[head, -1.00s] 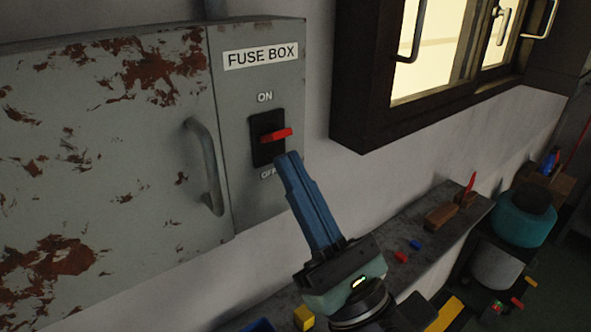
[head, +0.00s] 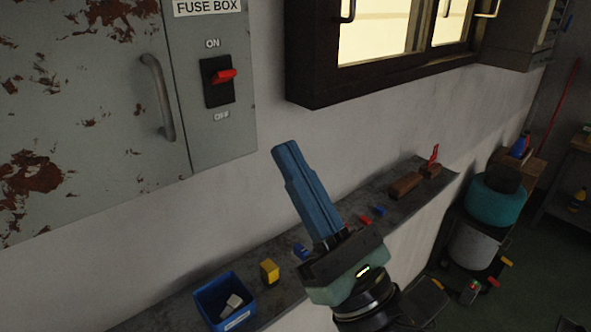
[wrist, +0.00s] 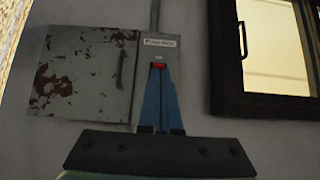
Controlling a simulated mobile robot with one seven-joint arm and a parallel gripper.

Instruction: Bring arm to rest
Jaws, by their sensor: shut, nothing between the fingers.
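My gripper (head: 287,150) stands raised in the middle of the head view, its blue fingers pressed together with nothing between them. It points up and to the left, apart from the fuse box, with wall behind it. In the wrist view the shut blue fingers (wrist: 158,72) overlap the area just below the red switch. The grey, rust-patched fuse box (head: 95,110) is on the wall at the left and also shows in the wrist view (wrist: 90,75). Its red switch lever (head: 224,76) sits on a black plate between the ON and OFF labels, nearer ON.
Below runs a narrow grey ledge (head: 180,309) with a blue bin (head: 222,302), a yellow block (head: 269,272) and small red and blue pieces. A dark-framed window (head: 390,75) is at upper right. A teal round container (head: 497,199) stands at the right.

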